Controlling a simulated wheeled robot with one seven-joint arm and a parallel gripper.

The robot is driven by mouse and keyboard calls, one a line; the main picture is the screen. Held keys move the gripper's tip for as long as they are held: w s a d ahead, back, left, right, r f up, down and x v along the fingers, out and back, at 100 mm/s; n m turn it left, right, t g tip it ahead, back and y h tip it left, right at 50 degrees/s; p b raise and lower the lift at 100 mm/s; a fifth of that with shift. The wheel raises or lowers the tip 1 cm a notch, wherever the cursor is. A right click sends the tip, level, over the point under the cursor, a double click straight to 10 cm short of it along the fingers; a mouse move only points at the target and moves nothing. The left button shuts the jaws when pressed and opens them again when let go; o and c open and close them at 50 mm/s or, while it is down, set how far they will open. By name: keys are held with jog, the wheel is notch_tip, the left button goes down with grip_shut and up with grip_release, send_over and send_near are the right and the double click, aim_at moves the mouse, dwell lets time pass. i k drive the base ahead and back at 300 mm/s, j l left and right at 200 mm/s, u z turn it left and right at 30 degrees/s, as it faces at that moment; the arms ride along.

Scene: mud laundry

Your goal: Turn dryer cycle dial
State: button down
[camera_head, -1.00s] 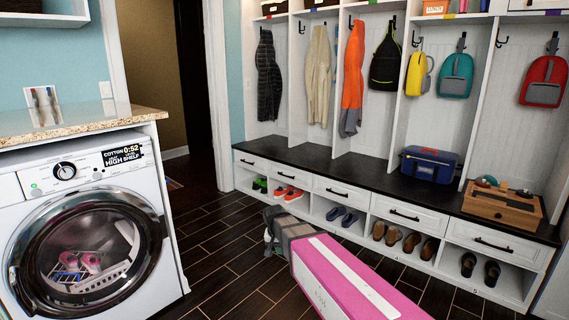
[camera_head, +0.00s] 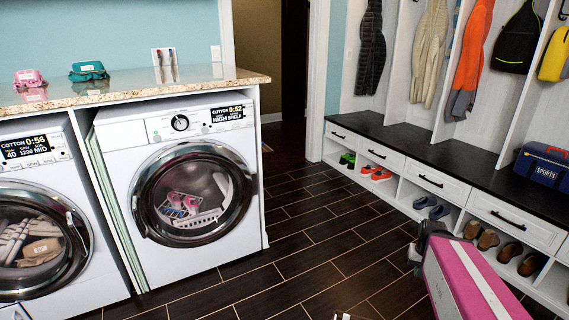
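The dryer (camera_head: 195,260) is the white front-loading machine in the middle left, with a pink pair of shoes on a rack behind its round glass door. The dial's exact pointer setting is too small to read. Nothing touches the dial. I cannot make out my gripper in this view.
A second machine (camera_head: 35,285) stands left of the dryer, under the same speckled counter (camera_head: 130,95). A pink and white long box-like shape (camera_head: 475,285) fills the lower right. A bench (camera_head: 440,165) with cubbies and shoes runs along the right.

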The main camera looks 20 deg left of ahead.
aim_at(180, 123)
jog(key=u, duration=2)
